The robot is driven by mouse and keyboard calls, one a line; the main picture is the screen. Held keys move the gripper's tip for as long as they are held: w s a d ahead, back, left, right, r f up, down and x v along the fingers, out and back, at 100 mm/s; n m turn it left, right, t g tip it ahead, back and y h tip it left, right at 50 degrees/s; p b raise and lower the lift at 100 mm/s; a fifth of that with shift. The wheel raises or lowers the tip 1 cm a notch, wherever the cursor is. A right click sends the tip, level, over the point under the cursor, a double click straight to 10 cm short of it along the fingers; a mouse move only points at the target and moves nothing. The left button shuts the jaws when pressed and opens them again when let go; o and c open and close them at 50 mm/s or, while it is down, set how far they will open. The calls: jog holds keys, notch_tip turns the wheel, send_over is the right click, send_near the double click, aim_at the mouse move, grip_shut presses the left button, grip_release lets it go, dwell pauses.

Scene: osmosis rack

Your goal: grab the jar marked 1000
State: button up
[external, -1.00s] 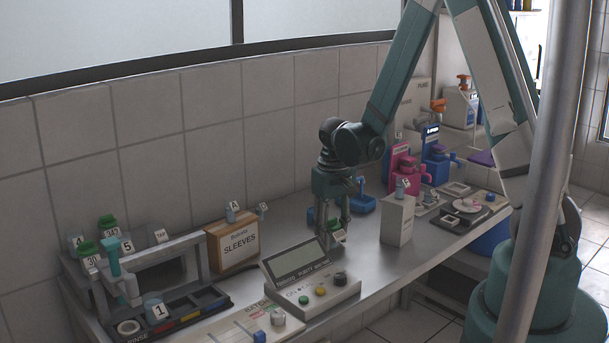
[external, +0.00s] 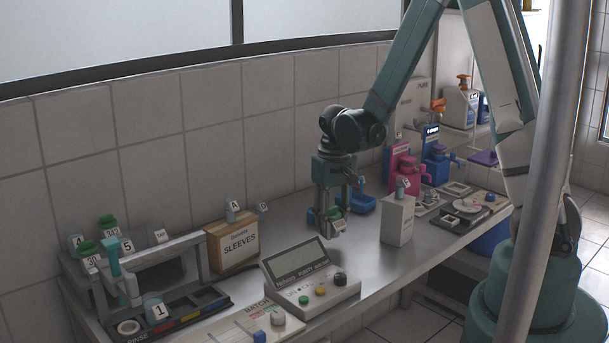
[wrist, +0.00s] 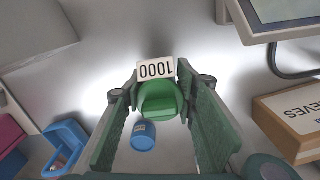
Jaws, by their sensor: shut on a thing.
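The jar marked 1000 (wrist: 158,101) has a green lid and a white tag with its number upside down in the wrist view. It sits between the fingers of my gripper (external: 331,222), which is shut on it. The fingers partly hide the jar. A blue round piece (wrist: 143,137) shows just below the green lid in the wrist view; I cannot tell whether it belongs to the jar.
The grey meter (external: 312,286) stands in front of my gripper, the SLEEVES box (external: 232,246) to the left. A white box (external: 397,220) stands to the right, and a blue tray (external: 362,204) lies close behind. Pink and blue dispensers (external: 404,165) are farther right.

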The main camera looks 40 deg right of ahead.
aim_at(333, 208)
jog(key=shift+r, duration=3.3)
